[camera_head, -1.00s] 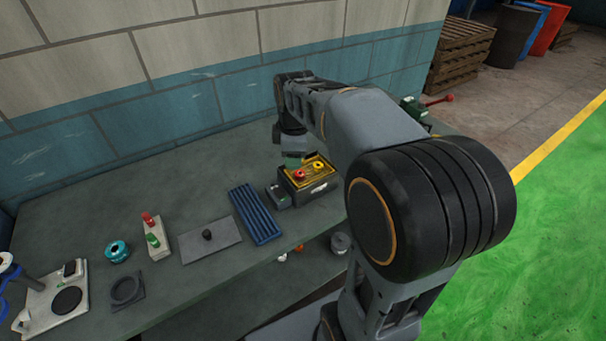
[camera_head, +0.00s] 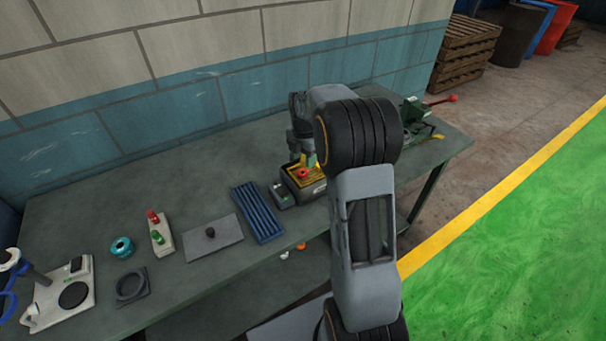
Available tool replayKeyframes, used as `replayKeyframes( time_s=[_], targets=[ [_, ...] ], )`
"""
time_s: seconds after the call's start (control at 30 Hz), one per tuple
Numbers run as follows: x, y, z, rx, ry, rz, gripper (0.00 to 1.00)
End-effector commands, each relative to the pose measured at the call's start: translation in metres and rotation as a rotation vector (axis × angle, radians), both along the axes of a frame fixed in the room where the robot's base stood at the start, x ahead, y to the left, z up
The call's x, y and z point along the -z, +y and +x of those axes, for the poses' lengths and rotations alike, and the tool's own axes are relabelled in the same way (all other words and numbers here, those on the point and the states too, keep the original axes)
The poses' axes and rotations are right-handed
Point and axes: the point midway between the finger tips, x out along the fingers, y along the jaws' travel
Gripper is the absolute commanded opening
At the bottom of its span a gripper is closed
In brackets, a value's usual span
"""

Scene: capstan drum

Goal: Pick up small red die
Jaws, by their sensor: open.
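A small red piece (camera_head: 303,172) sits in the yellow-lined top of a dark box (camera_head: 306,192) on the bench. It looks round with a darker middle; at this size I cannot tell whether it is the red die. My gripper (camera_head: 308,160) is over the back of the box, just behind and above the red piece, and looks apart from it. Its jaws are open, with a green patch near the tips. My arm hides the right part of the box top and much of the gripper.
A red-and-green button box (camera_head: 160,234) and a teal ring (camera_head: 122,247) stand further left. A green vise-like tool (camera_head: 415,112) is at the right end. The wall is behind.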

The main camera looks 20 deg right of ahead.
Motion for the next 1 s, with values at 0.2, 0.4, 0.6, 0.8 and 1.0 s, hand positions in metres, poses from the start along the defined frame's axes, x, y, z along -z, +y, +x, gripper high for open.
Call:
replayKeyframes(
  time_s=[0.2,0.4,0.6,0.8,1.0],
  targets=[
    [0.011,0.001,0.000,0.000,0.001,0.001,0.48],
    [0.035,0.004,-0.001,0.000,0.005,0.001,0.48],
    [0.057,0.004,-0.001,0.000,0.003,0.001,0.48],
    [0.061,0.004,0.000,0.001,-0.001,0.000,0.48],
    [0.061,0.004,0.000,0.001,0.000,0.000,0.41]
  ],
)
